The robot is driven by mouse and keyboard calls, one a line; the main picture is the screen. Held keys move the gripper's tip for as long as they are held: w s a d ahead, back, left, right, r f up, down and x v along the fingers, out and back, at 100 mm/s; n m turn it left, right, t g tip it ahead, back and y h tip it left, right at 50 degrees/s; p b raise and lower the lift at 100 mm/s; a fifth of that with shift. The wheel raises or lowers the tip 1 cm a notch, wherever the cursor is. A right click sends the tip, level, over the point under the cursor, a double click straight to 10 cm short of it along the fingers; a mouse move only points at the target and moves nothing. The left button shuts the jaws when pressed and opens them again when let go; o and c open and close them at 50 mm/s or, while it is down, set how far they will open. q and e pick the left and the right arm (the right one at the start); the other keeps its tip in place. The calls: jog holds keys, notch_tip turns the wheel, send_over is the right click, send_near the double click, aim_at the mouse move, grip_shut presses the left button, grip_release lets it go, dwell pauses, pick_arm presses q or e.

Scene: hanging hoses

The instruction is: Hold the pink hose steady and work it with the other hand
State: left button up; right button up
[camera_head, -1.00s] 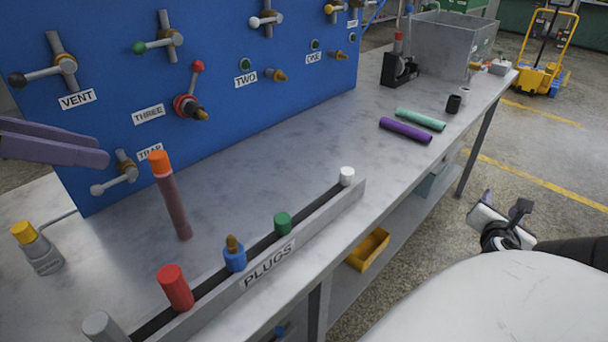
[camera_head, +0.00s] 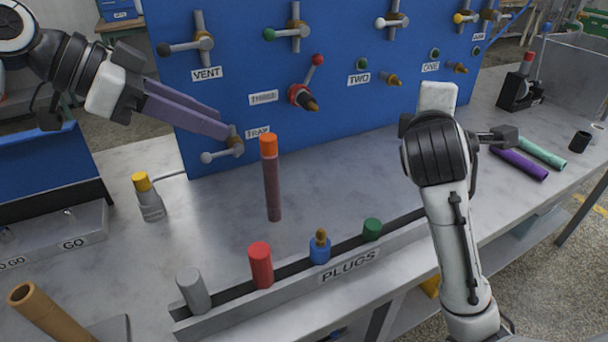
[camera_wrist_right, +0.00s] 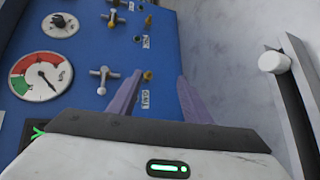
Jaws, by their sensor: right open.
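The pink hose (camera_head: 272,190), a dull pink tube with an orange top end (camera_head: 269,146), is upright in front of the blue panel in the head view. Whether its lower end touches the table is unclear. My left gripper (camera_head: 224,124) reaches in from the left with purple fingers, up and left of the orange end and apart from it. Its fingers overlap, so the gap cannot be judged. My right arm stands right of the hose; its fingers are hidden in the head view. In the right wrist view my right gripper (camera_wrist_right: 160,76) is open and empty. The hose is not visible there.
The blue panel (camera_head: 345,110) carries handles and nozzles behind the hose. The plug rail (camera_head: 300,290) with upright plugs runs in front. A yellow-capped bottle (camera_head: 150,200) stands left. Purple (camera_head: 519,164) and mint (camera_head: 541,152) tubes lie right. The table between hose and bottle is clear.

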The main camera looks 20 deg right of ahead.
jog(key=w+a+r+n+t+y, duration=0.1)
jog(key=a+r+n+t+y, duration=0.15)
jog(key=a, duration=0.55)
jog(key=w+a+r+n+t+y, duration=0.1)
jog(key=w+a+r+n, duration=0.15)
jog(key=a, duration=0.45)
jog(key=n+y, duration=0.4)
jog(key=n, duration=0.9)
send_over(272, 171)
jog(key=s, duration=0.3)
notch_tip(272, 171, down, 4)
jog(key=f+n, duration=0.1)
jog(key=f, duration=0.1)
jog(key=s+f+n, duration=0.1)
jog(key=f+n, duration=0.1)
jog(key=a+f+n+g, duration=0.1)
jog(key=f+n, duration=0.1)
jog(key=shift+s+a+f, duration=0.1)
jog(key=shift+s+f, duration=0.1)
jog(key=shift+f, duration=0.1)
jog(key=shift+w+f+n, duration=0.1)
jog(key=shift+f+n, duration=0.2)
jog(key=shift+w+d+f, duration=0.2)
jog(key=shift+w, duration=0.1)
jog(key=x, duration=0.9)
jog(key=shift+w+a, duration=0.1)
jog(key=shift+w, duration=0.05)
